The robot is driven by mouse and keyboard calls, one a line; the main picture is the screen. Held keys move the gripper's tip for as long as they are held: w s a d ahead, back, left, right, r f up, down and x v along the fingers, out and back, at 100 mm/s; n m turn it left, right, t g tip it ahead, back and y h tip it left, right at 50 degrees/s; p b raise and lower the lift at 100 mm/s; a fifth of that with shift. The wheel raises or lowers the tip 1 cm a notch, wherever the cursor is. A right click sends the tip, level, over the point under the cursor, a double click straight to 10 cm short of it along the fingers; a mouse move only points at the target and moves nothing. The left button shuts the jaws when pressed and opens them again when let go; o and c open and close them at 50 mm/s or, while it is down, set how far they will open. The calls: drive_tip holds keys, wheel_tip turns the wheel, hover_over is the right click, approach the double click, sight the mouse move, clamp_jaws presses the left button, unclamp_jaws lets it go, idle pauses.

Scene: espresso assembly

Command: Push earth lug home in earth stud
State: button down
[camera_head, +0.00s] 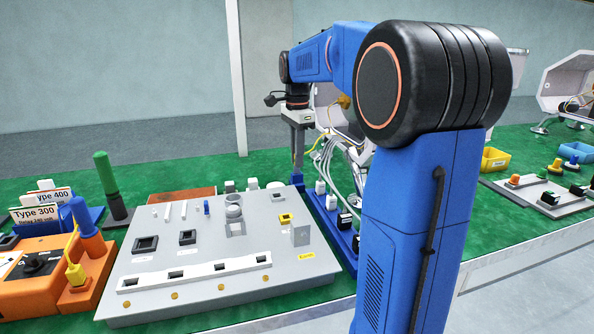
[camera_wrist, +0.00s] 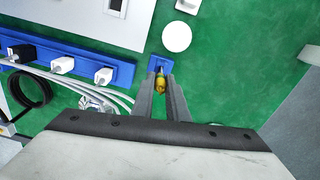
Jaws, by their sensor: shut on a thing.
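My gripper (camera_head: 298,150) points straight down beyond the far right corner of the grey board. In the wrist view, my gripper (camera_wrist: 161,80) is shut on a small yellow and brass-coloured piece, which I take to be the earth lug (camera_wrist: 160,85). The lug sits between the fingertips, right over a small blue holder (camera_wrist: 161,62) on the green mat. I cannot tell whether the lug touches the holder. A thin yellow wire (camera_head: 294,160) shows beside the fingers in the head view. I cannot make out the earth stud in either view.
The grey board (camera_head: 215,262) with several small parts lies left of my gripper. A blue rail (camera_wrist: 95,62) with plugs and white cables stands close by. An open white housing (camera_head: 570,82) and a yellow bin (camera_head: 494,160) are at the right. My arm hides part of the middle.

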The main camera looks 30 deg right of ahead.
drive_tip(key=shift+r, duration=0.3)
idle(0.4)
drive_tip(key=shift+r, duration=1.3)
drive_tip(key=shift+r, duration=0.15)
drive_tip(key=shift+r, duration=1.35)
